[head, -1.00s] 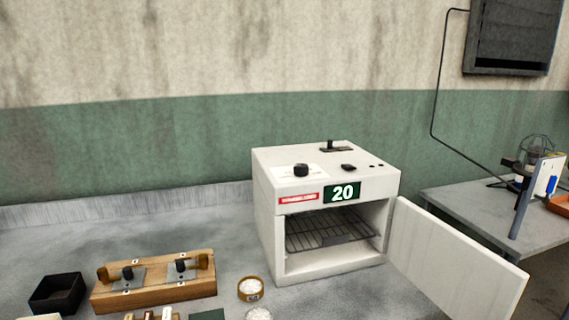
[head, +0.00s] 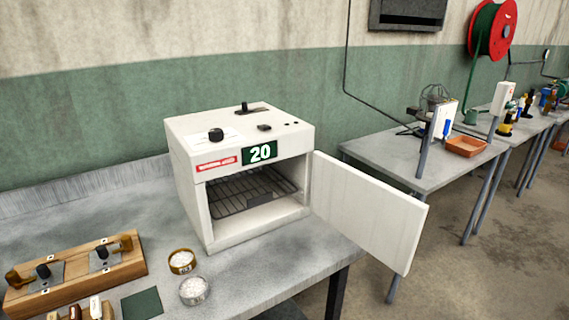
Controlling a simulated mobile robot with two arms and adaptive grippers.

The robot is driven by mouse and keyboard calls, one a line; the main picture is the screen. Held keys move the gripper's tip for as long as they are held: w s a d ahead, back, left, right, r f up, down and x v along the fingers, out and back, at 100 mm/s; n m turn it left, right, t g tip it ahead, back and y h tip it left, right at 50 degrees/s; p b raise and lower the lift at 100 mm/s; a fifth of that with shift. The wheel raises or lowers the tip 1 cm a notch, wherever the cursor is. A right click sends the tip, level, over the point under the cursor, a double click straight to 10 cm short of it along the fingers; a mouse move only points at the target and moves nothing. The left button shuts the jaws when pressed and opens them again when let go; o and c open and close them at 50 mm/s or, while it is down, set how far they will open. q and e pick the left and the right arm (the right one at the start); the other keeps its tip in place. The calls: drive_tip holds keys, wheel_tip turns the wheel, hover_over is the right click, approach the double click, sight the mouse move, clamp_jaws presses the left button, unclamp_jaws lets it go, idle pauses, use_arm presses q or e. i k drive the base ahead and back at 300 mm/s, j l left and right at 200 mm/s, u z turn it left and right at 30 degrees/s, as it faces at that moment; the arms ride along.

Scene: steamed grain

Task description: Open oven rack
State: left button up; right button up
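The white oven (head: 240,130) stands on the grey table with its front toward me. Its door (head: 368,212) is swung wide open to the right. The dark wire oven rack (head: 250,193) lies level inside the chamber, partway up. The rack looks empty, and its front edge is inside the opening. A green sign reading 20 (head: 259,153) is on the oven's front above the opening. Neither of my grippers is in view.
A wooden block with metal fittings (head: 75,272), two small round containers of white grains (head: 181,261) (head: 194,291) and a green square (head: 142,304) sit left of and before the oven. A second table (head: 400,160) stands at right, beyond a floor gap.

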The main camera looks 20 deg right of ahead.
sight(251, 203)
drive_tip(key=l+u, duration=0.15)
drive_tip(key=l, duration=0.35)
drive_tip(key=l+u, duration=0.15)
drive_tip(key=l, duration=0.35)
drive_tip(key=l+u, duration=0.15)
drive_tip(key=l, duration=0.35)
drive_tip(key=k+l+u, duration=0.15)
drive_tip(key=l, duration=0.35)
drive_tip(key=l+u, duration=0.15)
drive_tip(key=l, duration=0.35)
drive_tip(key=k+l+u, duration=0.15)
drive_tip(key=l, duration=0.35)
drive_tip(key=k+l+u, duration=0.15)
drive_tip(key=l, duration=0.3)
